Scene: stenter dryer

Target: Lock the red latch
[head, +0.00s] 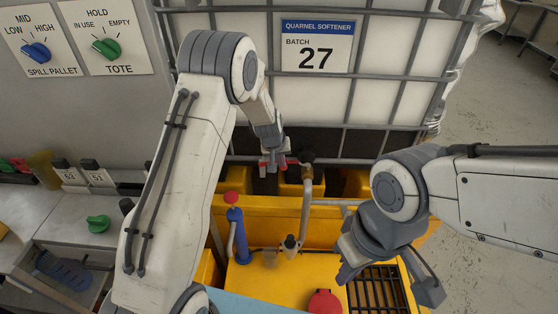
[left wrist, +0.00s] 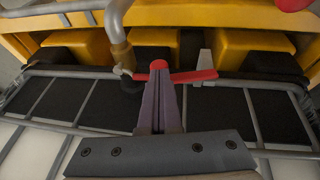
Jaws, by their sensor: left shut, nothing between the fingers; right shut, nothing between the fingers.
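The red latch (head: 264,165) is a flat bar at the base of the caged white tote, beside a valve and pipe. In the left wrist view the red latch (left wrist: 195,76) lies roughly crosswise, with a round red part near its middle and its right arm by a pale upright tab (left wrist: 206,66). My left gripper (head: 275,163) is shut and empty. Its fingertips (left wrist: 160,80) are at the latch's middle and hide part of it; I cannot tell whether they touch. My right gripper (head: 350,270) is shut and empty, above the yellow pallet's right side.
The tote (head: 390,75) stands behind the yellow spill pallet (head: 272,285). On the pallet are a blue post with a red knob (head: 232,198), a bent grey pipe (head: 306,205), a red cap (head: 325,303) and a dark grate (head: 376,290). Dial signs (head: 118,35) hang at left.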

